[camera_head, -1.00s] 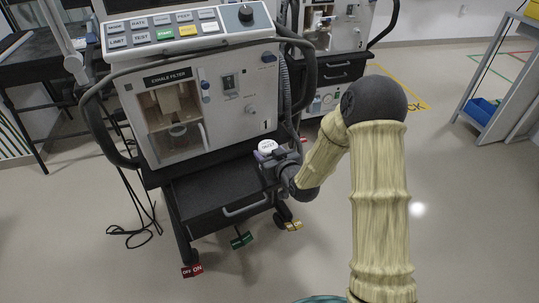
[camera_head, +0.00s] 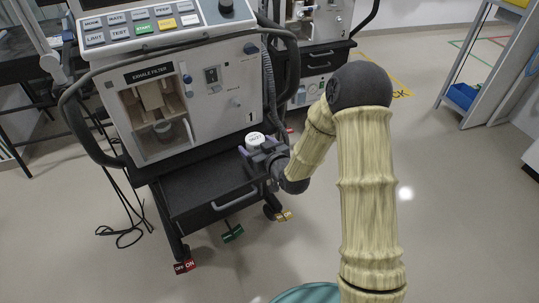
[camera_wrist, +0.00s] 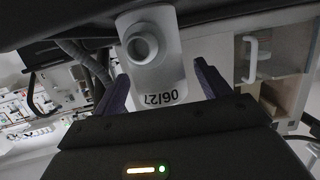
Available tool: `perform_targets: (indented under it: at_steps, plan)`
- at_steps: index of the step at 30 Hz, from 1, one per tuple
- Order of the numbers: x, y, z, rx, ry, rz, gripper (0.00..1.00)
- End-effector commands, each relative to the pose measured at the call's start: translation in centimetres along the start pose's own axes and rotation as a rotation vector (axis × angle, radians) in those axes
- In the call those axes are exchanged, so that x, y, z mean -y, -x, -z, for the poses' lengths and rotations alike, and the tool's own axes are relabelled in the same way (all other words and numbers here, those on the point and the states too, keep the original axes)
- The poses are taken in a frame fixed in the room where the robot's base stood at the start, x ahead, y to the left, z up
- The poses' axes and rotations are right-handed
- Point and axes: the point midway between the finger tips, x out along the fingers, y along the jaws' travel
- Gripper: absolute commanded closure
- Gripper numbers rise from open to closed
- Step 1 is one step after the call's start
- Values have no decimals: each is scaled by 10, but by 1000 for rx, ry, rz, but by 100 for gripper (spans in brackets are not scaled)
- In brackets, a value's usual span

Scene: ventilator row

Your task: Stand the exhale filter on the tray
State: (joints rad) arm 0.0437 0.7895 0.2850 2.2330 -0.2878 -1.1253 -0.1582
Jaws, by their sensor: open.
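My gripper (camera_head: 264,153) is at the filter in the head view. In the wrist view my gripper (camera_wrist: 163,88) is open, with one dark finger on each side of the filter. Small gaps appear between fingers and filter. The filter's base and its contact with the tray are hidden.
The ventilator's exhale filter compartment (camera_head: 157,114) stands left of the gripper, with a pale cup-like part inside. A curved black rail (camera_head: 292,65) and a hose (camera_head: 269,85) rise close behind the gripper. Most of the tray's left side is bare.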

Motion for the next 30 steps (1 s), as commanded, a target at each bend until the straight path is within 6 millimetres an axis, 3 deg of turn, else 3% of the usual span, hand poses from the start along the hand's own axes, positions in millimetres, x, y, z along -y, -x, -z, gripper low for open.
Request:
perform_targets:
  at_steps: [15,21,30]
  plan:
    - [0,93,4,3,-2,0,24]
    - [0,109,2,0,-1,0,24]
    - [0,110,0,-1,0,0,24]
